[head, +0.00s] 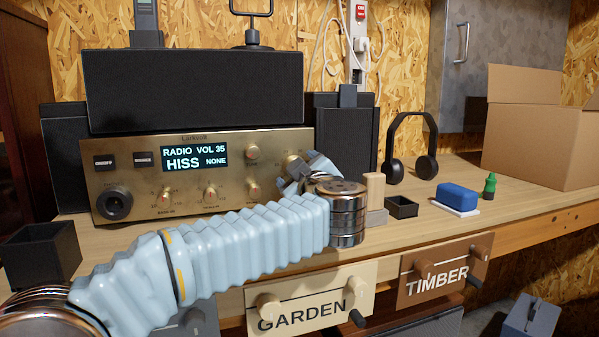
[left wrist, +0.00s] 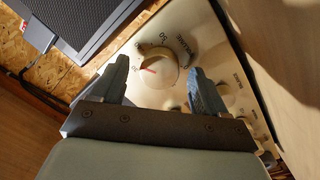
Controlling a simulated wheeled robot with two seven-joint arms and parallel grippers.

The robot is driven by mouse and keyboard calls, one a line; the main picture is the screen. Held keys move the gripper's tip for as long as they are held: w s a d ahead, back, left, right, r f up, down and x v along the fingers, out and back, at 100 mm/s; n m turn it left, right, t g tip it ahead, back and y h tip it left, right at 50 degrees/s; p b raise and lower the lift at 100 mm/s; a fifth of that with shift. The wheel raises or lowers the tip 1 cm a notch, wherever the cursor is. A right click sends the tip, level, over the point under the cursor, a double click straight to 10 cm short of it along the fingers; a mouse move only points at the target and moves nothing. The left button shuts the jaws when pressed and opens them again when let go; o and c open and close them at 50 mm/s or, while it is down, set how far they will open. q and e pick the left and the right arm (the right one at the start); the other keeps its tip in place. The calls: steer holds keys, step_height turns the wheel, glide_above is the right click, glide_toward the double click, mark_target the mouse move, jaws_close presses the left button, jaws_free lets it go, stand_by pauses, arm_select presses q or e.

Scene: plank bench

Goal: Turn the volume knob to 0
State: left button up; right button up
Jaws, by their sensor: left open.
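The radio (head: 230,196) is a brass-faced unit on the bench, and its display (head: 195,158) reads RADIO, VOL 35, HISS NONE. In the head view my left gripper (head: 303,170) is at the radio's right end and mostly covers that knob. In the left wrist view my left gripper (left wrist: 158,82) is open, with one finger on each side of the knob; I cannot tell whether they touch it. My right gripper is not in view.
Other knobs (head: 253,153) sit close by on the radio's face. A dark speaker (head: 195,85) stands on top, another (head: 345,125) behind at right. Headphones (head: 410,150), a small black box (head: 402,207) and a blue block (head: 457,196) stand right.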

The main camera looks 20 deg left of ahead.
arm_select(q)
steer(key=shift+c, duration=0.3)
steer(key=c, duration=1)
